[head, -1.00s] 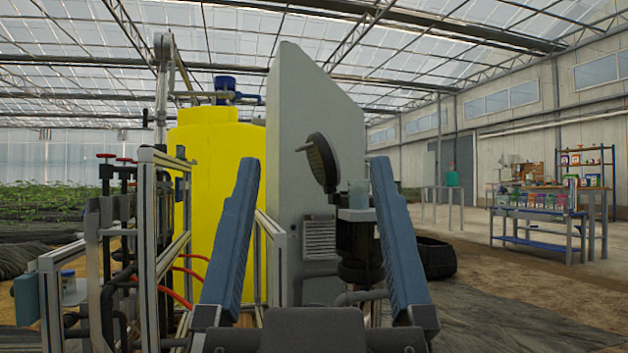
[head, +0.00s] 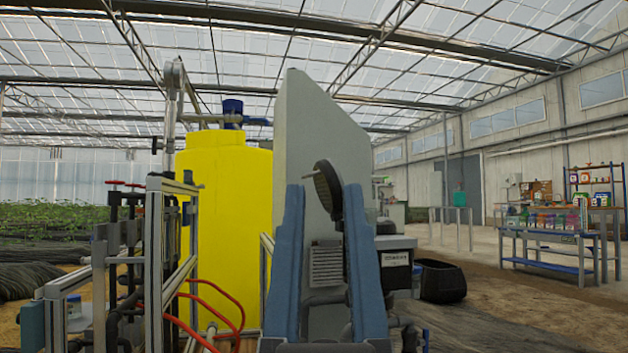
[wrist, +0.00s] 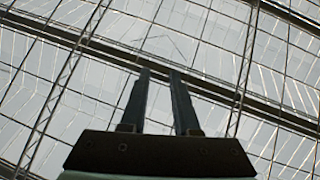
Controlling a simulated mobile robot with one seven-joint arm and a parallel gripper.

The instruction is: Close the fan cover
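My gripper (head: 324,188) stands upright in the head view, its two blue fingers apart with nothing visibly held between them. It also shows in the wrist view (wrist: 160,72), with a gap between the fingers and only the roof behind. A small louvred grille (head: 327,263) shows between the fingers, on or against the tall grey panel (head: 312,130). A dark round lid-like disc (head: 327,190) with a short handle stands tilted at fingertip height, partly behind the right finger. I cannot tell for certain which of these two is the fan cover. Contact with either is not visible.
A yellow tank (head: 225,210) stands behind the panel at left. A metal frame (head: 155,260) with pipes and red-handled valves is nearer left. Red hoses (head: 215,290) run low. A labelled box (head: 396,258) sits right of my gripper.

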